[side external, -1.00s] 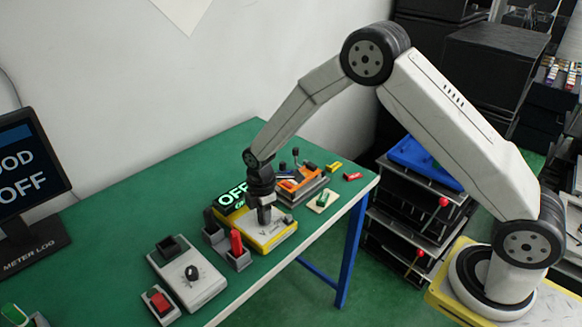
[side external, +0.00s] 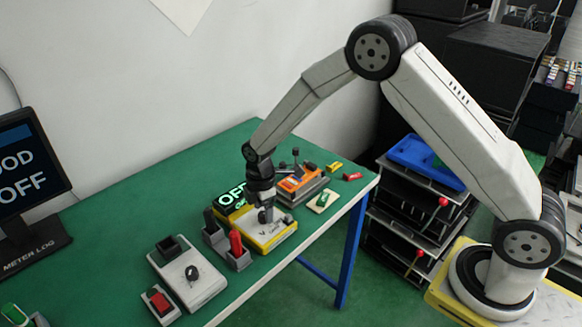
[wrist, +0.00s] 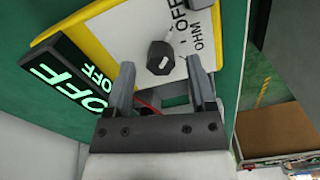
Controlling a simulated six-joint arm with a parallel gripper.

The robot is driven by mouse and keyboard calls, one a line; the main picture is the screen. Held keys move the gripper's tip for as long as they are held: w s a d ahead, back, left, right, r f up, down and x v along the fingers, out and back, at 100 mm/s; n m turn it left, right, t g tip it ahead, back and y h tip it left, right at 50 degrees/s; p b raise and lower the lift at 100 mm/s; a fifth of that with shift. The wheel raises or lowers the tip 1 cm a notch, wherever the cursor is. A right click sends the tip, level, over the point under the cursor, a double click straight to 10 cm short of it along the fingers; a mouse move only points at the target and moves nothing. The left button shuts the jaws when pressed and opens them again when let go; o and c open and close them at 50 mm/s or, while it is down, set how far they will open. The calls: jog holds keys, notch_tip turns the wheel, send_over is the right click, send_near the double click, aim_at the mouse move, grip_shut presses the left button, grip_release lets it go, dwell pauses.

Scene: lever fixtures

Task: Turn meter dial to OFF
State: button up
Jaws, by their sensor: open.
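The yellow-edged meter (side external: 284,238) sits on the green table, with a white face (wrist: 125,35) in the wrist view. Its black display (side external: 230,196) shows OFF in green, also in the wrist view (wrist: 72,82). The black dial knob (wrist: 160,57) has a small white mark and lies just beyond my fingertips, between their lines. Printed OFF and OHM labels are beside it. My gripper (wrist: 163,82) is open and empty, over the meter; it also shows in the side view (side external: 266,213). Contact with the dial cannot be made out.
A red-handled and a black-handled fixture (side external: 236,253) stand left of the meter. A white box with a black knob (side external: 190,275) and a red switch (side external: 159,302) are nearer. An orange device (side external: 301,182) is behind. A monitor (side external: 30,180) reads OFF.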

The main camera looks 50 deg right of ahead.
jog(key=shift+r, duration=3.1)
jog(key=shift+s, duration=0.1)
jog(key=shift+s+d+r+m, duration=0.25)
jog(key=shift+s+r+m, duration=0.1)
jog(key=shift+m, duration=0.05)
jog(key=s+d+r+m+t, duration=0.1)
jog(key=s+d+r+m, duration=0.1)
jog(key=s+m, duration=0.5)
jog(key=s+d+r+m+t, duration=0.1)
jog(key=s+d+r+m, duration=0.1)
jog(key=s+m, duration=0.5)
jog(key=s+d, duration=0.1)
jog(key=s, duration=0.4)
jog(key=shift+s+d+r+t, duration=0.2)
jog(key=shift+s+d+t, duration=0.1)
jog(key=shift+d, duration=0.1)
